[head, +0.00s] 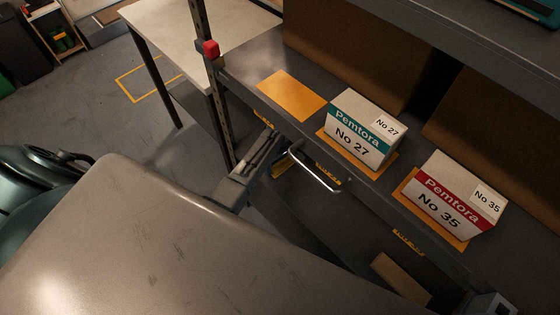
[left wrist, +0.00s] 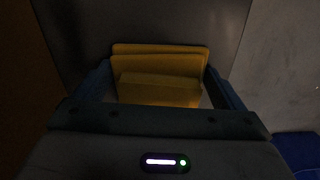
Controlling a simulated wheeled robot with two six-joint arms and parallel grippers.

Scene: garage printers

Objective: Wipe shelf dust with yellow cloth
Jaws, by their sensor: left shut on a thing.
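My left gripper (head: 283,158) reaches in from the left and is at the shelf's front edge, seemingly just below the deck. It is shut on the yellow cloth (left wrist: 160,80), which shows folded between the blue-sided fingers in the left wrist view. Only a small yellow part of the cloth (head: 282,167) shows in the head view. The dark grey shelf (head: 258,68) holds a bare orange mat (head: 292,95) at its left end. I cannot make out dust on it. My right gripper is not clearly seen.
A white and teal box No 27 (head: 360,132) and a white and red box No 35 (head: 455,196) stand on orange mats. A post with a red clip (head: 211,48) rises at the shelf's left end. A pale table (head: 205,28) stands behind it.

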